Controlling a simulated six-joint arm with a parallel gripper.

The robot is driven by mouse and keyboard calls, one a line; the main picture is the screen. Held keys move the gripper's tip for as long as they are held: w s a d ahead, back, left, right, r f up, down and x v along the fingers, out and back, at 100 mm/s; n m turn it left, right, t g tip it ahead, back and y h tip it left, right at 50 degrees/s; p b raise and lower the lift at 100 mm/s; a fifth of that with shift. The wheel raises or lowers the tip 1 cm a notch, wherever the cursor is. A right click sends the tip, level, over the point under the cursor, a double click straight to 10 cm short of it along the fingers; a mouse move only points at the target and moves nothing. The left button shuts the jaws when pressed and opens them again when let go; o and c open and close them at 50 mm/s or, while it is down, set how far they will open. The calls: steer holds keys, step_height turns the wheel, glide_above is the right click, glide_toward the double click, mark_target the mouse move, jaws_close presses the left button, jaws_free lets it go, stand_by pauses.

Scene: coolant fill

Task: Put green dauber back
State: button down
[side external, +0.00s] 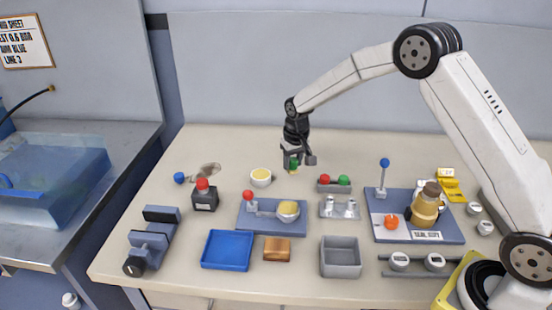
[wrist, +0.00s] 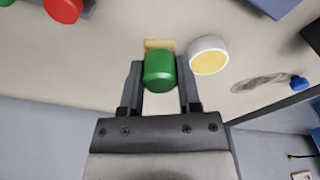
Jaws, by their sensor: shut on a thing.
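My gripper (side external: 298,160) is shut on the green dauber (wrist: 160,72), which sits between the two fingers in the wrist view. A tan or yellow end (wrist: 158,45) shows beyond its green body. In the side view the dauber (side external: 293,165) is mostly covered by the fingers, low over the back middle of the table. I cannot tell whether it touches the table. A grey block with a red and a green knob (side external: 334,188) stands to the right of my gripper. A black block with a red knob (side external: 204,202) stands to the left.
A white cup with yellow contents (wrist: 208,56) is close beside the dauber. A blue-ended tool (side external: 180,178) lies further left. A blue board (side external: 270,227) with a bowl, a metal block (side external: 340,208), a blue tray (side external: 227,250) and a grey bin (side external: 341,258) stand in front.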

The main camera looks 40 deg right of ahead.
mark_target(285, 184)
steer(key=shift+w+f, duration=1.1)
steer(key=shift+f, duration=0.15)
steer(key=shift+w+d+f, duration=0.1)
steer(key=shift+w+f, duration=0.15)
steer(key=shift+f, duration=1.6)
steer(key=shift+f, duration=0.1)
steer(key=shift+c, duration=1.5)
jaws_free()
steer(key=r, duration=0.4)
steer(key=s+r, duration=0.1)
steer(key=r, duration=0.7)
steer(key=shift+s+a+r, duration=0.1)
steer(key=shift+s+a, duration=0.1)
steer(key=shift+s, duration=0.05)
